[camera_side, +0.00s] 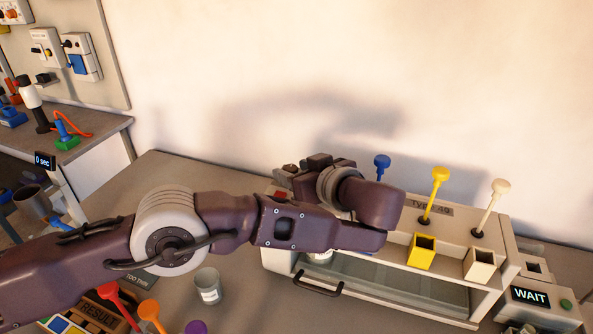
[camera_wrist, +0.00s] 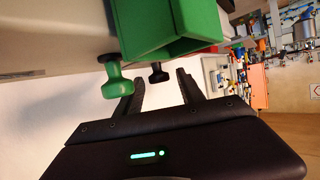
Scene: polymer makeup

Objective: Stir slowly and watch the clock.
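My gripper (camera_wrist: 160,80) is open in the wrist view, with its two dark fingers apart and nothing held between them. A green knob (camera_wrist: 117,82) is at the left finger; I cannot tell whether they touch. A black knob (camera_wrist: 158,73) shows between the fingertips, and a green square chute (camera_wrist: 165,30) is above. In the side view my arm mostly hides the gripper, which is at the machine's left end. A small display (camera_side: 44,161) reads "0 sec". A pale beaker (camera_side: 208,285) stands on the table in front of my arm. I cannot identify a stirrer.
The "Type 49" machine (camera_side: 468,245) has blue (camera_side: 382,162), yellow (camera_side: 439,176) and cream (camera_side: 498,187) knobs and a front handle (camera_side: 318,287). A display (camera_side: 530,296) at right reads "WAIT". A "RESULT" rack (camera_side: 100,296) and colored knobs crowd the front left.

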